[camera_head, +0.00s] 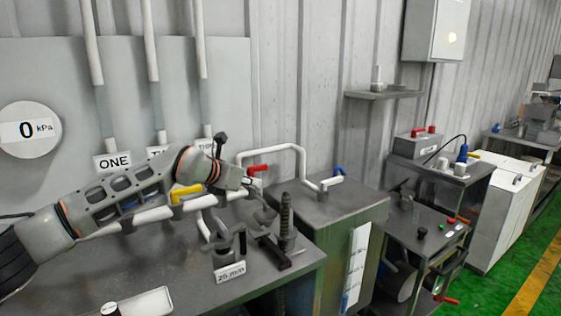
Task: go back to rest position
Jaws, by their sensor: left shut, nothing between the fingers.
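My left arm comes in from the left over the grey metal bench (190,285). My left gripper (264,212) is at its end, small and dark, shut and empty. It is just above or in front of the clamp-like metal fitting (228,243) and a dark threaded post (286,215); I cannot tell whether it touches them. The arm passes in front of white pipes and hides part of the labels behind it. A yellow valve handle (186,193) and a red valve handle (257,169) show close to the wrist. My right gripper is not in view.
A round gauge (30,130) reads 0 kPa beside a label "ONE" (112,161). A "25 min" sign (230,272) stands on the bench. A grey tank (345,212) with a blue handle (339,171) stands to the right. Green floor (490,290) is clear at far right.

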